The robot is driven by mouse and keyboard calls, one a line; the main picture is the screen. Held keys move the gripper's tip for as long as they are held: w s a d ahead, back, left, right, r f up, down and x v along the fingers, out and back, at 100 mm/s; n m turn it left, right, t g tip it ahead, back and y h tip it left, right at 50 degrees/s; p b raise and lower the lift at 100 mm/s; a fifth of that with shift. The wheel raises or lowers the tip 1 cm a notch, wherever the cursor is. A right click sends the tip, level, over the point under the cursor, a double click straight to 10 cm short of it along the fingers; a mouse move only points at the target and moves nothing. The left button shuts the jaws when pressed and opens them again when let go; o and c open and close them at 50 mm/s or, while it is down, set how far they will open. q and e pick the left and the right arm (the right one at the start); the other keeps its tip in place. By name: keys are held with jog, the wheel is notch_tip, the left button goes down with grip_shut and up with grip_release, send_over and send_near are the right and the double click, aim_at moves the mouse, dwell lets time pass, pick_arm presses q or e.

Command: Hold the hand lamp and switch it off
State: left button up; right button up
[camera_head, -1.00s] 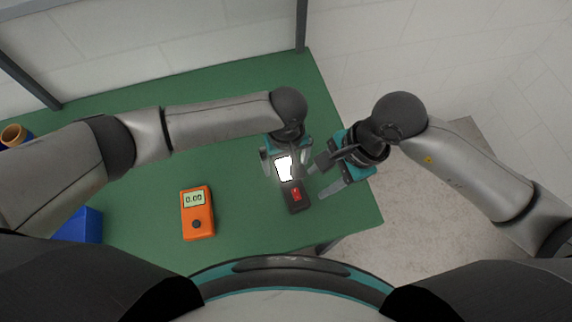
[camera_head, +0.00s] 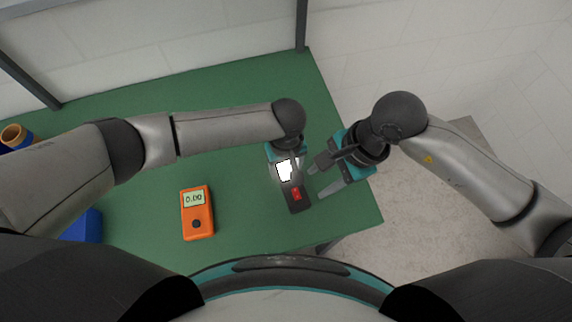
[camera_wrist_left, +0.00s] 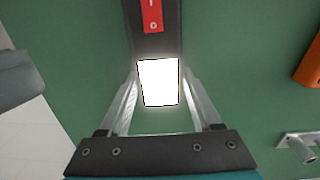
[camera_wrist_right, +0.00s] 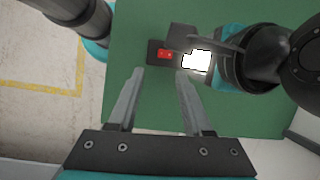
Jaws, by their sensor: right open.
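The hand lamp (camera_head: 295,207) is a dark bar with a bright white lit panel and a red rocker switch (camera_head: 297,194). In the left wrist view the switch (camera_wrist_left: 152,14) shows the marks I and 0. My left gripper (camera_wrist_left: 160,80) is shut on the lamp, with its fingers on both sides of the lit panel (camera_wrist_left: 158,84). My right gripper (camera_head: 317,183) is open and empty, just right of the lamp. In the right wrist view the lamp's switch (camera_wrist_right: 166,54) lies beyond its fingertips.
An orange meter (camera_head: 197,214) reading 0.00 lies on the green table (camera_head: 240,195) left of the lamp. A blue bin (camera_head: 84,226) and an orange-rimmed cup (camera_head: 14,136) are at the far left. The table's right edge is close to my right gripper.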

pick_arm(q)
grip_shut()
pick_arm(e)
jog(key=shift+c, duration=1.4)
jog(key=shift+d+m, duration=0.1)
jog(key=shift+m, duration=0.5)
jog(key=shift+c, duration=0.8)
jog(key=m, duration=0.2)
jog(key=shift+d+m, duration=0.2)
jog(key=shift+m, duration=0.2)
jog(key=c, duration=0.3)
jog(key=m, duration=0.3)
jog(key=shift+d+g+y, duration=0.2)
jog(key=shift+g+y, duration=0.1)
jog(key=shift+g, duration=0.1)
grip_shut()
jog(key=w+d+r+m+y, duration=0.1)
jog(key=m, duration=0.8)
jog(key=w+d+r+m+y, duration=0.1)
jog(key=m, duration=0.9)
jog(key=w+d+r+m+g+y, duration=0.1)
jog(key=m, duration=0.9)
jog(key=shift+y, duration=0.4)
